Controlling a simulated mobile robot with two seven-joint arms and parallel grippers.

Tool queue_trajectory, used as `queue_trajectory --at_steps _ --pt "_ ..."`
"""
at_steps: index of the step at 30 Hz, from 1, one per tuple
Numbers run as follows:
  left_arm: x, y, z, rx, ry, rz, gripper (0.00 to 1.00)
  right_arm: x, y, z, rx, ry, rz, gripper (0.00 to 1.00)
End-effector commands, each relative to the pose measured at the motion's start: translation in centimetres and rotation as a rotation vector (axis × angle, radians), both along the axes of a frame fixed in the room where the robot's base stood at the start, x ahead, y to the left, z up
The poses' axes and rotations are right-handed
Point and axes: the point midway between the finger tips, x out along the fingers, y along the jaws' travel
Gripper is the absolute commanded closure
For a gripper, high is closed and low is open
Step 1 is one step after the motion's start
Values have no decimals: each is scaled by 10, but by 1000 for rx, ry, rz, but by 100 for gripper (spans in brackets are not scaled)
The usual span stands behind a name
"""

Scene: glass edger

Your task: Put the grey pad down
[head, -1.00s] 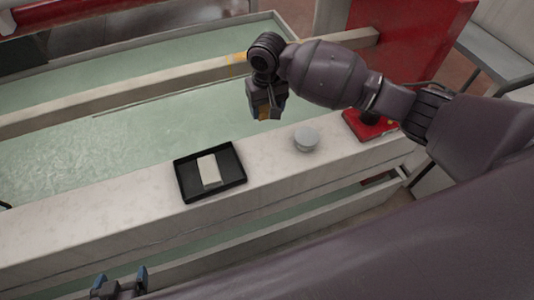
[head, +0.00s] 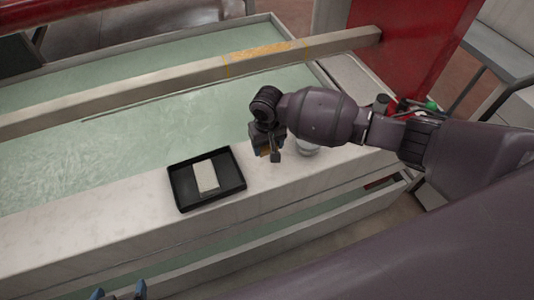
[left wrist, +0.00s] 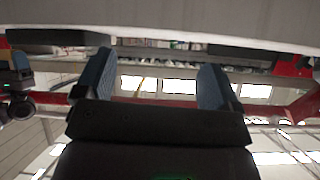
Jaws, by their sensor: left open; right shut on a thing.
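My right gripper (head: 266,154) reaches in from the right in the head view. It points down over the pale ledge, between the black tray and a round grey piece. It is shut on the grey pad, which is mostly hidden by the fingers and wrist; only a small dark and orange-brown bit shows there. Whether it touches the ledge I cannot tell. My left gripper (head: 119,293) is open and empty at the bottom edge of the head view. Its two blue fingers stand apart in the left wrist view (left wrist: 157,82).
A black tray (head: 180,200) with a pale block (head: 207,176) in it stands on the pale ledge (head: 80,232). The round grey piece (head: 308,150) is partly behind my right arm. A long beam (head: 160,84) crosses the green bed behind. The ledge left of the tray is clear.

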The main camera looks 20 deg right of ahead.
Motion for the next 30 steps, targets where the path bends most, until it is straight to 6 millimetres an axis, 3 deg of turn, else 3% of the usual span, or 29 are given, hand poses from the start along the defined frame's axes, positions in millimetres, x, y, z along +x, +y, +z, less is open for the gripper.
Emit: queue_trajectory --at_steps 3,8,22,23,24,27,30 --pt "-5 1 -11 2 20 -1 12 -2 0 -25 -1 9 0 56" --pt "-7 1 -16 3 27 -4 12 -2 0 -48 -1 8 0 56" --pt "-4 1 -12 5 20 -7 12 -1 0 -52 0 2 0 56" --pt "-4 0 -12 5 20 -7 12 0 0 -51 0 1 0 33" --pt "-4 0 -12 5 20 -7 12 0 0 -51 0 1 0 26" --pt "-4 0 -13 3 20 -6 12 -1 0 -51 0 2 0 12" --pt "-4 -1 -13 1 20 -3 12 0 0 -51 0 2 0 12"
